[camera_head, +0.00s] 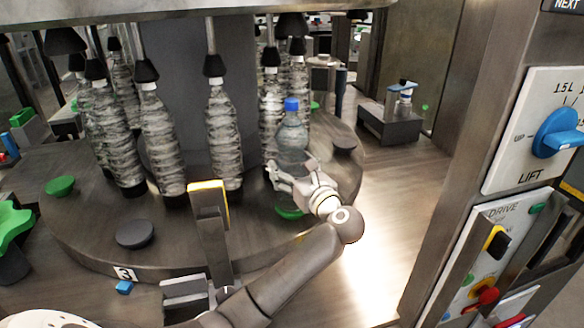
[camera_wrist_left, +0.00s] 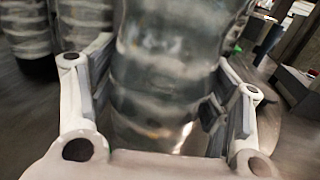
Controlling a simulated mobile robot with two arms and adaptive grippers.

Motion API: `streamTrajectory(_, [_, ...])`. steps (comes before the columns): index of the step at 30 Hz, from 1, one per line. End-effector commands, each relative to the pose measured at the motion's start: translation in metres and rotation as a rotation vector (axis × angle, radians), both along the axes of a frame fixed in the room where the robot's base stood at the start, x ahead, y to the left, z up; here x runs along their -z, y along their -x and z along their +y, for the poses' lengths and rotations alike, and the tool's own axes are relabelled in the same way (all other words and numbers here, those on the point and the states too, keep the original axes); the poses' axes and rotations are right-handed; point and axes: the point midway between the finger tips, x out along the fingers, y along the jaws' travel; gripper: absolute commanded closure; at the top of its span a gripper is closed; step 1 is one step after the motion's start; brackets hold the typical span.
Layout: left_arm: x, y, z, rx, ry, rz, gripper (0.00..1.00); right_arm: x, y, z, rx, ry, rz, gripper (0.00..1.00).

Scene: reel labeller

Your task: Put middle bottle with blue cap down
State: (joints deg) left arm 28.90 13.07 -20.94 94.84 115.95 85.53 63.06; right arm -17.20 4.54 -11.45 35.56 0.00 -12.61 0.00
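The bottle with the blue cap (camera_head: 291,132) stands upright at the front right of the round turntable (camera_head: 85,235), over a green disc (camera_head: 290,213). I cannot tell whether its base touches the disc. My left gripper (camera_head: 290,178) is around the lower part of the bottle. In the left wrist view the bottle (camera_wrist_left: 165,75) fills the space between the two fingers (camera_wrist_left: 160,105), and the pads look pressed to its sides. The picture there is blurred. My right gripper is in neither view.
Several clear bottles (camera_head: 222,135) hang under black heads around the turntable, close to the left of the held bottle. A dark disc (camera_head: 136,234) and another green disc (camera_head: 60,186) lie on the turntable. A control panel (camera_head: 490,260) stands at right.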

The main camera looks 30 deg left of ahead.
Motion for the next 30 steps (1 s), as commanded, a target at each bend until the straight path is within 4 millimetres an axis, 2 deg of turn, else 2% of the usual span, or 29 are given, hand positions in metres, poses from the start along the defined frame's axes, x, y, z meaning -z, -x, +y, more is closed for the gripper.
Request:
streamTrajectory(1, [0.000, 0.000, 0.000, 0.000, 0.000, 0.000, 0.18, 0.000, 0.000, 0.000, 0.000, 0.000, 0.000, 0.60])
streamTrajectory(3, [0.000, 0.000, 0.000, 0.000, 0.000, 0.000, 0.09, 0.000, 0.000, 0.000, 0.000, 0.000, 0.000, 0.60])
streamTrajectory(17, [-0.003, 0.000, -0.002, 0.002, 0.001, 0.000, 0.09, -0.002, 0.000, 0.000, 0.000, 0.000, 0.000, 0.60])
streamTrajectory(22, [0.004, 0.014, -0.027, 0.004, 0.007, -0.002, 0.09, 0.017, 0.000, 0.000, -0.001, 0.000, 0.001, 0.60])
streamTrajectory(30, [0.003, 0.041, -0.075, 0.003, 0.005, -0.002, 0.09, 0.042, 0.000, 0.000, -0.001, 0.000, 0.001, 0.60])
